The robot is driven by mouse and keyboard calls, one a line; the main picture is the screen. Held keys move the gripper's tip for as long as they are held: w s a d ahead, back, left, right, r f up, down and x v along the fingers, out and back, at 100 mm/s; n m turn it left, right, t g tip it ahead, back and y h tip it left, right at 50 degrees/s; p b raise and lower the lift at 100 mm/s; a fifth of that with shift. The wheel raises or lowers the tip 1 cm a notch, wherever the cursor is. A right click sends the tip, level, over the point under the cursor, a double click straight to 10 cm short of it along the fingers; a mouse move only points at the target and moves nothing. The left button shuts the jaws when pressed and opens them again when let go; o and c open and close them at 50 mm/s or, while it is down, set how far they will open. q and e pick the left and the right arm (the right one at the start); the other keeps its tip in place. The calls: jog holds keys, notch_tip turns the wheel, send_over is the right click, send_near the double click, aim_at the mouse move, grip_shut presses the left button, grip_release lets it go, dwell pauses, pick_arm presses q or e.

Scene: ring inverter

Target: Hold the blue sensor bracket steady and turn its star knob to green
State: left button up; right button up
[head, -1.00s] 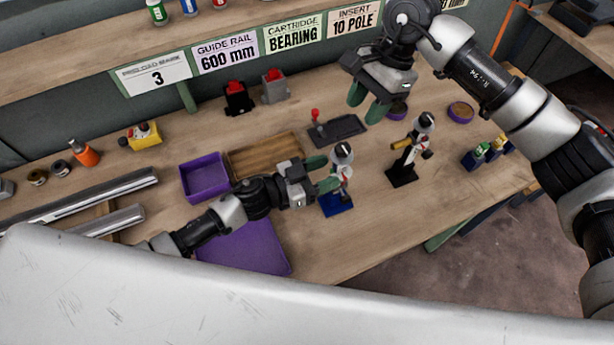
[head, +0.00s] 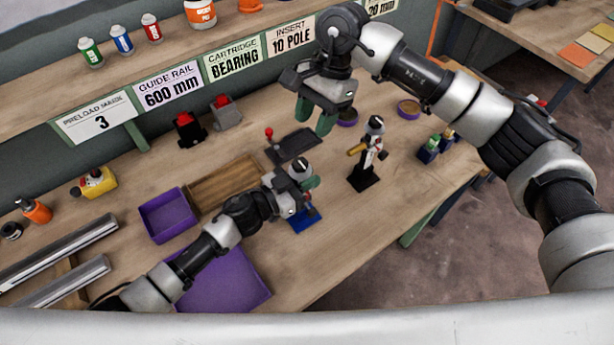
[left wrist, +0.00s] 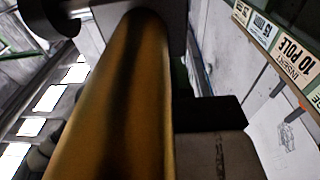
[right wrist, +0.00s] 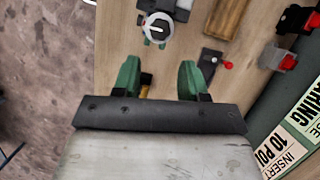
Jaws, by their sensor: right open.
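The left wrist view is filled by a close brass-coloured cylinder (left wrist: 120,95); no fingers show there. My right gripper (head: 314,116) is open and empty above the bench, behind and right of the bracket. In the right wrist view a round knob (right wrist: 158,28) lies beyond its open fingers (right wrist: 158,75).
A similar bracket on a black base (head: 364,180) stands right of the blue one. A purple bin (head: 168,215), wooden tray (head: 225,182) and black pad with red-topped lever (head: 293,147) lie nearby.

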aim_at(300, 162)
jog(key=shift+o, duration=1.5)
jog(key=n, duration=0.1)
jog(key=s+a+r+n+t+h, duration=0.1)
jog(key=n, duration=0.1)
jog(key=a+r+n+h, duration=0.1)
jog(key=n, duration=0.1)
jog(key=shift+s+a+r+t, duration=0.15)
jog(key=shift+s+t, duration=0.25)
jog(key=f, duration=0.3)
jog(key=f+n, duration=0.1)
jog(key=f, duration=0.3)
jog(key=f+n+h, duration=0.1)
jog(key=f, duration=0.3)
jog(key=shift+s+a+f+t, duration=0.25)
jog(key=shift+s+a+t, duration=0.05)
jog(key=shift+s+t, duration=0.1)
jog(key=c, duration=0.9)
